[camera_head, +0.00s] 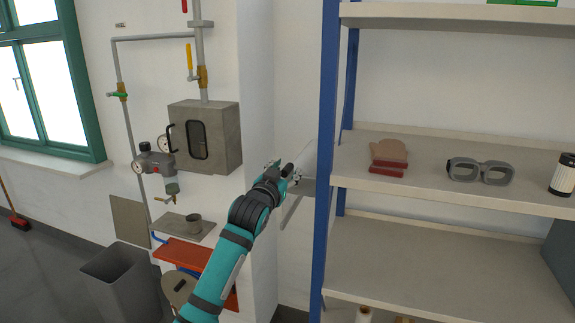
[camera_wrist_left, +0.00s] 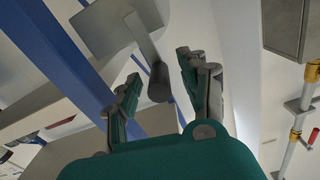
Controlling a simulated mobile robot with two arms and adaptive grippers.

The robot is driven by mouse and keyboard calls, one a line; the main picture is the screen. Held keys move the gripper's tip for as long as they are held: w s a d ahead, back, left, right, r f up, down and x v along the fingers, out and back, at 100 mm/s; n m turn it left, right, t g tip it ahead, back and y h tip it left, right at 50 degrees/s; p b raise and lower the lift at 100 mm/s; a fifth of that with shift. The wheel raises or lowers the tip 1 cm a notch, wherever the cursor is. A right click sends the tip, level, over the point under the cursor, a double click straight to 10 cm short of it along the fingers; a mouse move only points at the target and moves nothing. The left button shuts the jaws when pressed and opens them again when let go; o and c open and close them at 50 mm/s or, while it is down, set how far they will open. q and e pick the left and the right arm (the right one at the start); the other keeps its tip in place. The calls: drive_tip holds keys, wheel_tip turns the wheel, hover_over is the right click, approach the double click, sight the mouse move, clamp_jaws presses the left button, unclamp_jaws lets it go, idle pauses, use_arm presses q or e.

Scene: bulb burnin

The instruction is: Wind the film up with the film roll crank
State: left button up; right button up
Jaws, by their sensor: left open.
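The crank (camera_wrist_left: 141,38) shows in the left wrist view as a grey arm ending in a dark grey cylindrical handle (camera_wrist_left: 158,84). My left gripper (camera_wrist_left: 158,75) is open, with one finger on each side of the handle in the picture. I cannot tell whether either finger touches it. In the head view my left gripper (camera_head: 285,170) reaches up to the gap between the wall corner and the shelf's blue post. The crank is not clear there, and the film roll cannot be made out for certain. My right gripper is in neither view.
The blue shelf post (camera_head: 327,160) stands close to the right of my left gripper. The shelf holds a mitt (camera_head: 389,152) and goggles (camera_head: 480,171). To the left are a grey wall box (camera_head: 220,135), pipes, a red tray (camera_head: 184,253) and a grey bin (camera_head: 120,285).

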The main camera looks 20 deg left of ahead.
use_arm(q)
drive_tip(key=shift+w, duration=0.85)
clamp_jaws()
drive_tip(key=shift+d, duration=0.1)
